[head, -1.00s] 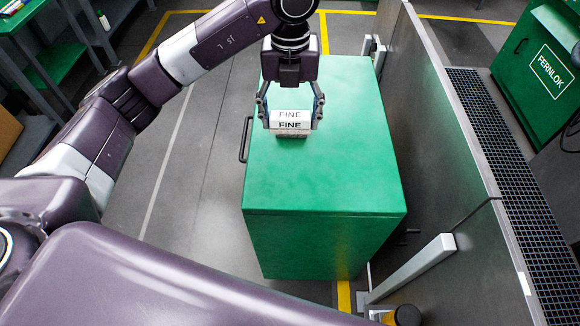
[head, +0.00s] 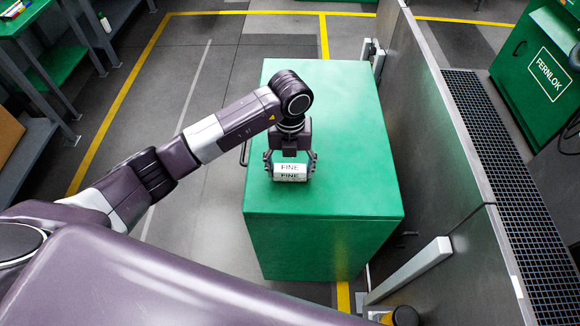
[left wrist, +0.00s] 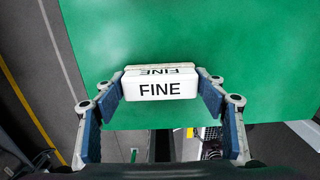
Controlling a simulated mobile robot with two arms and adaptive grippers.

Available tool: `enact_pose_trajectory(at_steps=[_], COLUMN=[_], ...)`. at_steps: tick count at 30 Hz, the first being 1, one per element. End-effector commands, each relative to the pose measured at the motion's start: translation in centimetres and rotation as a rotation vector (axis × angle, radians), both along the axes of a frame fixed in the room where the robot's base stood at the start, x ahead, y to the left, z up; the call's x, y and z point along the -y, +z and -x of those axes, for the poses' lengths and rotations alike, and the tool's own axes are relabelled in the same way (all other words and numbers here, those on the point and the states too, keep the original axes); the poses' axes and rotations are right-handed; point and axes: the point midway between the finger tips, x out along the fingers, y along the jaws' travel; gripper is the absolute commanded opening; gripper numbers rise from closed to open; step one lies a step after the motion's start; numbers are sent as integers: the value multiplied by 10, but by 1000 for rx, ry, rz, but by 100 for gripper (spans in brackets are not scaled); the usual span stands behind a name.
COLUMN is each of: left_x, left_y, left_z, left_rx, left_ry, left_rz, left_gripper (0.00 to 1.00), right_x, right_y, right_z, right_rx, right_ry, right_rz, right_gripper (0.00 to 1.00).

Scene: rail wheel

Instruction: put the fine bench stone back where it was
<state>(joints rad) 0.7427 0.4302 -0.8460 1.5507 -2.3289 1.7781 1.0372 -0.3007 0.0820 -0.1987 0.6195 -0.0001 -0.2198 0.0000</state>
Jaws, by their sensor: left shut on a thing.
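The fine bench stone (head: 290,170) is a small white block marked FINE. My left gripper (head: 290,166) is shut on it, with one finger at each end. In the left wrist view the stone (left wrist: 160,88) sits between the blue-padded fingers of the gripper (left wrist: 160,92), its label facing the camera. The stone is over the top of the green cabinet (head: 330,190). I cannot tell whether its underside touches the top. My right gripper is not in view.
The cabinet top around the stone is bare. A grey panel wall (head: 440,130) stands along the cabinet's right side. A green FERNLOK cabinet (head: 545,70) is at the far right. Green-topped shelving (head: 45,60) stands at the left. Open floor lies between.

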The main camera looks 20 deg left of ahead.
Motion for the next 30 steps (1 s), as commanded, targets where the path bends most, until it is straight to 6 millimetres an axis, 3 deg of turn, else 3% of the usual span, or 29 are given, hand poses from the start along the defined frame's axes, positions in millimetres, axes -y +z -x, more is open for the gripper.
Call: enact_pose_trajectory(at_steps=[12, 13, 17, 30], left_x=[0, 0, 0, 0], left_y=[-8, -7, -6, 3], left_z=[0, 0, 0, -1], left_rx=[2, 1, 1, 4], left_ry=[-1, -1, 0, 0], left_rz=[-1, 0, 0, 0], left_gripper=[38, 67, 81, 82], right_x=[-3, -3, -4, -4], right_y=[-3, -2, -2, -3], right_z=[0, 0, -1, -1], right_rx=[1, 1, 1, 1], right_ry=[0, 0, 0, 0], right_rz=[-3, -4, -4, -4], right_gripper=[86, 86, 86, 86])
